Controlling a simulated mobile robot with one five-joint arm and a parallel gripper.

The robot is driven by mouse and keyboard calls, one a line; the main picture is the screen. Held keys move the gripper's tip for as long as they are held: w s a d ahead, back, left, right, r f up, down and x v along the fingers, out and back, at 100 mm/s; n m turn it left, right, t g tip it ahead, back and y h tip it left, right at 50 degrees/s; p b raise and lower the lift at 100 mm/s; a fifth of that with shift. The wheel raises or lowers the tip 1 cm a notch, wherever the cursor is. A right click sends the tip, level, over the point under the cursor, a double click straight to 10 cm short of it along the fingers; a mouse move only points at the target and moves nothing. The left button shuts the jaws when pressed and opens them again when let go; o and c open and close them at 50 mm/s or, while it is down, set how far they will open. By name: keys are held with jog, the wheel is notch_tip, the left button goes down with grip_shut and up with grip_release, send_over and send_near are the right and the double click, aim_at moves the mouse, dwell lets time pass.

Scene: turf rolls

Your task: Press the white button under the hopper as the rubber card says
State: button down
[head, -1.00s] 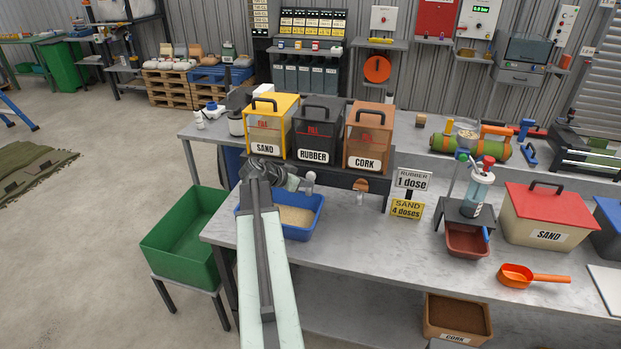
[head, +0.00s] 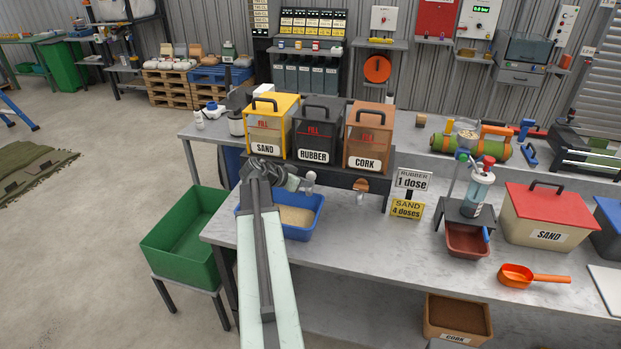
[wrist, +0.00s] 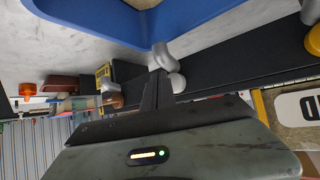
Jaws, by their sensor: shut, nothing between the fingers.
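The rubber hopper (head: 318,132) is black and stands between the yellow sand hopper (head: 270,128) and the orange cork hopper (head: 368,140). The white button (wrist: 177,82) shows in the wrist view as a pale round knob right beside my fingertips; I cannot tell whether they touch. My gripper (wrist: 157,78) is shut and empty. In the head view it is below the sand and rubber hoppers, and my arm partly hides that area. A grey spout (wrist: 163,52) is close to the fingertips. The white rubber card (head: 412,180) reads "RUBBER 1 dose".
A yellow card (head: 407,208) below it reads "SAND 4 doses". A blue tray (head: 306,232) holding pale grains lies under the hoppers. A brown knob (head: 361,185) is under the cork hopper. A green bin (head: 170,262) stands left of the bench.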

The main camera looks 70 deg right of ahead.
dwell(0.3)
jog(key=shift+d, duration=0.45)
jog(key=shift+d, duration=0.55)
dwell(0.6)
jog(key=shift+a, duration=0.15)
dwell(0.5)
jog(key=shift+a, duration=0.85)
jog(key=shift+a, duration=0.1)
jog(key=a, duration=0.4)
jog(key=shift+s+a, duration=0.15)
jog(key=shift+a, duration=0.25)
